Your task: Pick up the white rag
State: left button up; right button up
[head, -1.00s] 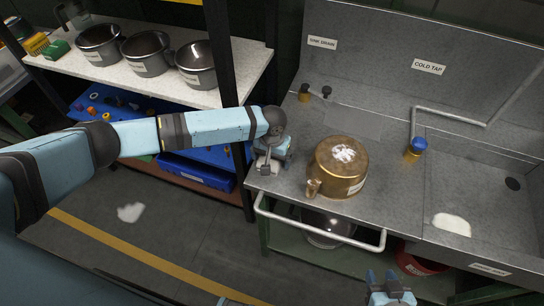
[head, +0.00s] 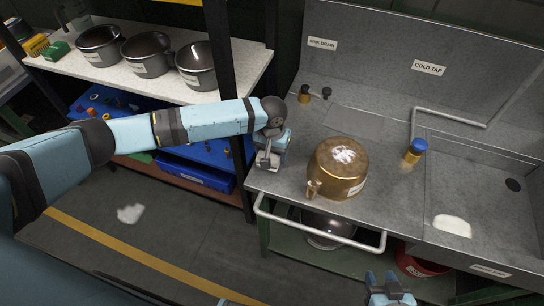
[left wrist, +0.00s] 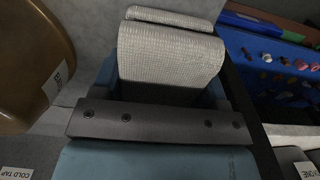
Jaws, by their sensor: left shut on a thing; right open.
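A whitish, woven, folded rag (left wrist: 170,55) fills the upper middle of the left wrist view, between the fingers of my left gripper (left wrist: 165,95). In the head view, my left gripper (head: 268,160) is at the left edge of the steel counter, left of the brass pot, and is shut on the rag. The rag is small there and partly hidden by the gripper. Whether it clears the counter is hard to tell. My right gripper (head: 389,292) is at the bottom of the head view, in front of the counter, open and empty.
A brass pot (head: 338,168) with white residue stands on the counter (head: 300,130), right of my left gripper. A rail (head: 320,236) runs along the counter's front. A sink (head: 490,190) lies right. A shelf (head: 235,62) with several dark pots stands left, behind a black post.

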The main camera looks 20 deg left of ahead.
pick_arm(q)
notch_tip(320, 180, up, 17)
jog(key=shift+f+b, duration=0.15)
jog(key=shift+b, duration=0.25)
